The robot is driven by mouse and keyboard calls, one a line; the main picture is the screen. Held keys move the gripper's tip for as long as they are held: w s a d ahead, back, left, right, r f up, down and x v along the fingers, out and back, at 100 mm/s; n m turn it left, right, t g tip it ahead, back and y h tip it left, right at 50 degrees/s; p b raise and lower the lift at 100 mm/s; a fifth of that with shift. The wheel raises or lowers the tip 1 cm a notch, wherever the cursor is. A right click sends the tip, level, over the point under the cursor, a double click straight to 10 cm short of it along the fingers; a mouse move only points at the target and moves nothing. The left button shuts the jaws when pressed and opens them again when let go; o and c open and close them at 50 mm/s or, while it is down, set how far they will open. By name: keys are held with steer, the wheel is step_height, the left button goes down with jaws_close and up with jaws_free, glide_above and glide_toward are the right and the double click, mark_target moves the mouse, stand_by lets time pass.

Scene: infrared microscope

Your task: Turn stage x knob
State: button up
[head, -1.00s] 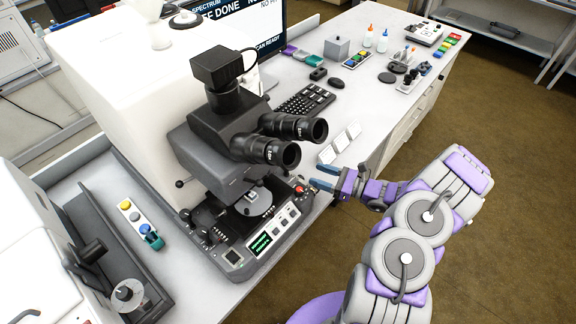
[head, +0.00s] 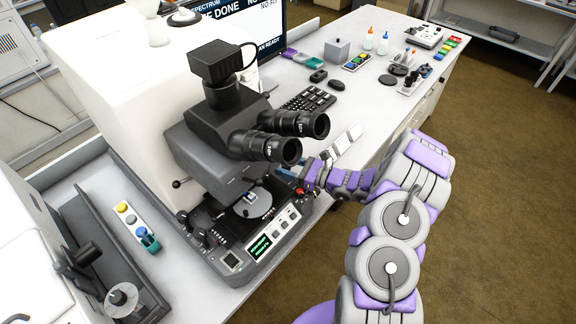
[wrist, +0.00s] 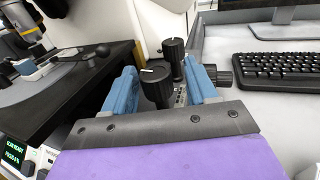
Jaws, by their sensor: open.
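The microscope (head: 212,130) stands on the bench, with its round stage (head: 253,204) under the black head. In the wrist view, two upright black knobs show between my gripper's blue fingers: a nearer one (wrist: 157,88) with a white mark on top and a farther one (wrist: 174,52). A third black knob (wrist: 219,76) lies sideways just outside the right finger. No label tells which is the stage x knob. My gripper (wrist: 163,76) is open around the nearer knob, and I cannot tell whether either finger touches it. In the head view my gripper (head: 288,173) is partly hidden by the eyepieces.
The microscope's dark base edge (wrist: 92,80) lies close to the left finger. A red button (head: 300,191) is near my gripper in the head view. A keyboard (wrist: 275,75) lies to the right on the bench (wrist: 262,118). The eyepieces (head: 290,148) overhang my gripper's area.

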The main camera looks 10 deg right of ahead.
steer(key=shift+a, duration=0.4)
steer(key=c, duration=0.4)
steer(key=shift+d, duration=0.15)
steer(key=c, duration=0.5)
steer(key=shift+r+p, duration=0.1)
steer(key=shift+p, duration=0.4)
steer(key=shift+n+g+y+p, duration=0.7)
steer(key=shift+n+g+p, duration=0.25)
steer(key=shift+g, duration=0.25)
steer(key=shift+d+n+g+y+p, duration=0.1)
steer(key=shift+n+g+y+p, duration=0.8)
steer(key=shift+n+g, duration=0.95)
steer(key=shift+m+g, duration=0.3)
steer(key=shift+g, duration=0.15)
